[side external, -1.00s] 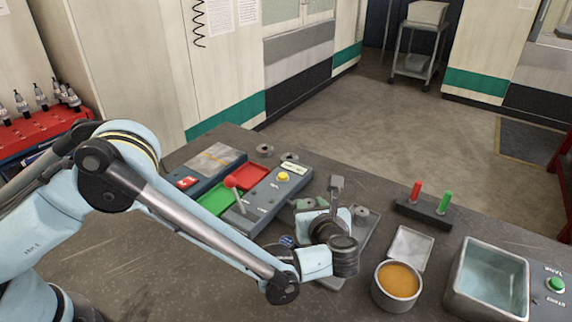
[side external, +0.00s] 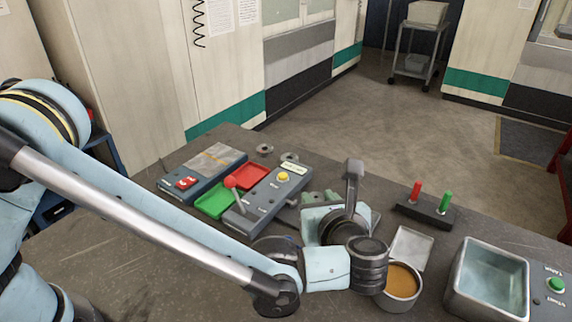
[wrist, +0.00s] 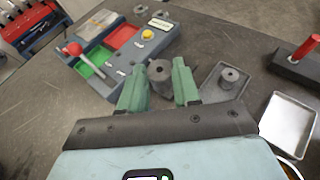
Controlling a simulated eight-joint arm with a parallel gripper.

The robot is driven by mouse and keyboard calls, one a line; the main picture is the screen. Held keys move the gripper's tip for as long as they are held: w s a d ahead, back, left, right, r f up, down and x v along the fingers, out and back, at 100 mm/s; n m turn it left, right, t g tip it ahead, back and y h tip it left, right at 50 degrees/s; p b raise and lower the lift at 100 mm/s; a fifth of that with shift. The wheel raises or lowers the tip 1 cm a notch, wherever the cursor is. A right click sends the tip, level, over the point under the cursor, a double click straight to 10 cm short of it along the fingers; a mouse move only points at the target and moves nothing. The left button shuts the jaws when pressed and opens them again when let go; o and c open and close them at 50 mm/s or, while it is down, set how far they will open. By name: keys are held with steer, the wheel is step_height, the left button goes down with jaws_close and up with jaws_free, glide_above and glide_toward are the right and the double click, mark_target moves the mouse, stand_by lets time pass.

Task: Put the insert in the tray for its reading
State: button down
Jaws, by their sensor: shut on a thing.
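In the side view my gripper (side external: 318,198) is partly covered by my own wrist, and the held insert is hidden there. The green tray (side external: 214,201) and the red tray (side external: 252,177) lie side by side, left of my gripper; the wrist view also shows the green tray (wrist: 84,71) and the red tray (wrist: 120,37). The gauge's pale display (side external: 295,168) is too small to read.
The gauge box (side external: 262,203) carries a red-knobbed lever (side external: 231,182) and a yellow button (side external: 283,176). A red-and-green peg block (side external: 425,212), amber pot (side external: 403,280) and tank (side external: 487,281) stand at right.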

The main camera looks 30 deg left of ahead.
steer(key=r+v, duration=0.1)
steer(key=v, duration=0.3)
steer(key=w+a+r+m+h, duration=0.1)
steer(key=a+r, duration=0.2)
steer(key=a, duration=0.3)
steer(key=w+a+r, duration=0.2)
steer(key=a+r, duration=0.1)
steer(key=a, duration=0.4)
steer(key=s+a+r+m+t+h, duration=0.2)
steer(key=s+a, duration=0.2)
steer(key=a, duration=0.9)
step_height(320, 180, up, 9)
steer(key=w+m+t+h, duration=0.1)
steer(key=m+h, duration=0.1)
steer(key=w+d+f+n+g+y, duration=0.2)
steer(key=w+d+f+n+y, duration=0.2)
steer(key=w+f, duration=0.2)
steer(key=n+g+y, duration=0.3)
steer(key=n, duration=0.1)
glide_above(251, 182)
step_height(251, 182, down, 17)
steer(key=shift+d+r, duration=0.15)
steer(key=shift+r, duration=0.1)
steer(key=shift+f, duration=2)
